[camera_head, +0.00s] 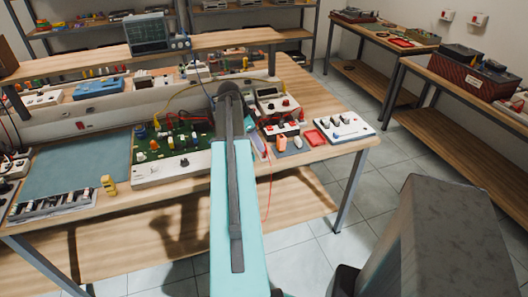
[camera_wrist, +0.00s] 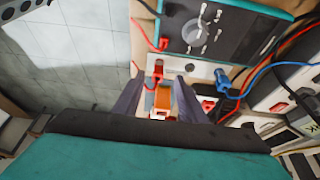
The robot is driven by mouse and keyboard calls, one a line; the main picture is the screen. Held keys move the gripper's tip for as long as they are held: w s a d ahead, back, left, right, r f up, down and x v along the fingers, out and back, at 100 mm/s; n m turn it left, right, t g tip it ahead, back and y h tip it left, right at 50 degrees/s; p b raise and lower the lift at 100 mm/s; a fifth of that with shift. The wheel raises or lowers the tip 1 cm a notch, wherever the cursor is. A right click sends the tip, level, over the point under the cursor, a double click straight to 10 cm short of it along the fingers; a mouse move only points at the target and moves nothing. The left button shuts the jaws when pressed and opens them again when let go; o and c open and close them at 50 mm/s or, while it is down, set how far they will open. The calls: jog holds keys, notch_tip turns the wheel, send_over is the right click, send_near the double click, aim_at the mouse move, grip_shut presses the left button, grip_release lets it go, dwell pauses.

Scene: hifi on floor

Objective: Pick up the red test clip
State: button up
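My gripper (camera_wrist: 160,82) is open in the wrist view, its two dark fingers apart over the bench edge. A small red clip-like piece (camera_wrist: 158,71) shows between the fingertips. An orange piece with a red and white end (camera_wrist: 162,100) lies between the fingers, with narrow gaps on both sides. Another red clip with a wire (camera_wrist: 163,43) is beyond the fingertips, by a teal-edged panel. A red piece (camera_wrist: 208,105) lies right of the right finger. I cannot tell for certain which is the test clip. In the head view my arm hides the gripper.
The wrist view shows a blue plug (camera_wrist: 221,80) and red, blue and black cables at the right. Tiled floor is clear at right.

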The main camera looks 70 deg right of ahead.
jog(key=shift+p+x, duration=0.75)
jog(key=shift+x, duration=1.8)
jog(key=shift+s+a, duration=0.1)
jog(key=shift+s, duration=0.05)
grip_shut()
